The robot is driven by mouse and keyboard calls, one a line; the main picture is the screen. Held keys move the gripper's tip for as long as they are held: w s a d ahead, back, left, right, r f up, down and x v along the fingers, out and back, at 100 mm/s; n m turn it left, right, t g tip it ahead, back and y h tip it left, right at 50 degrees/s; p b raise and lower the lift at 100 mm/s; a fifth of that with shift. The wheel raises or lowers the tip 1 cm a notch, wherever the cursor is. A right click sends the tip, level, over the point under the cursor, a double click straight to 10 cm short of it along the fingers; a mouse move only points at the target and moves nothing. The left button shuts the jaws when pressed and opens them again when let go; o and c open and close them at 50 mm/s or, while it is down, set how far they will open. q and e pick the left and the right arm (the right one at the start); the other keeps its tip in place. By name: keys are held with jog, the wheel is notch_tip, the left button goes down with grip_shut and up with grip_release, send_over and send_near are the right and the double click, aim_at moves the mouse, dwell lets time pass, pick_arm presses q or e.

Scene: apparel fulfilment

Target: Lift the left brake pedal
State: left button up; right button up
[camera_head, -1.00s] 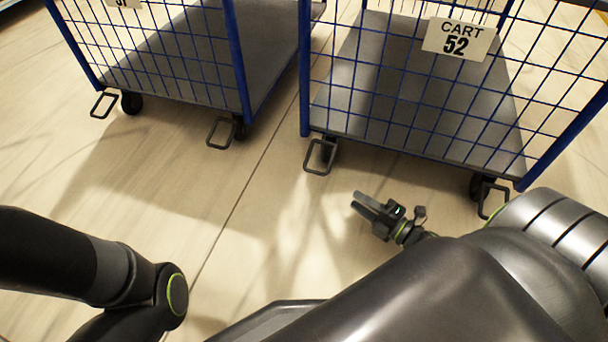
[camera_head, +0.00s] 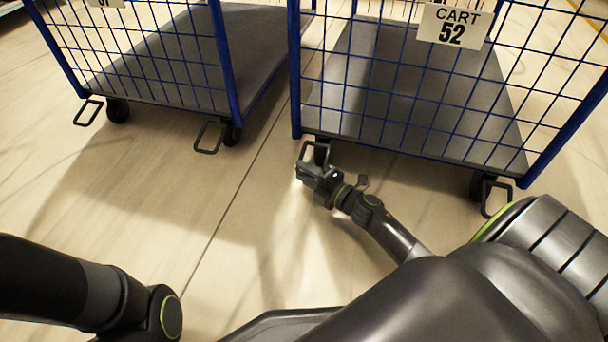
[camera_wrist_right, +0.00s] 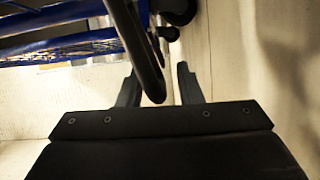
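The left brake pedal (camera_head: 314,145) of cart 52 is a dark metal loop at the cart's front left corner, near a caster. My right gripper (camera_head: 306,173) is at the pedal's lower end in the head view and hides part of it. In the right wrist view, the pedal (camera_wrist_right: 137,42) comes down from the top as a dark bar. Its rounded end lies between the two spread fingers of my right gripper (camera_wrist_right: 158,85). The gripper is open, with a gap visible on the right side of the bar. My left gripper is out of view.
Cart 52 (camera_head: 400,147) has a blue wire cage and grey deck. Its right pedal (camera_head: 494,197) is near my right arm. Another blue cart (camera_head: 160,104) with two pedals stands to the left. The wooden floor in front (camera_head: 215,215) is clear.

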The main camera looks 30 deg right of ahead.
jog(key=shift+w, duration=0.3)
grip_shut()
jog(key=shift+f, duration=0.1)
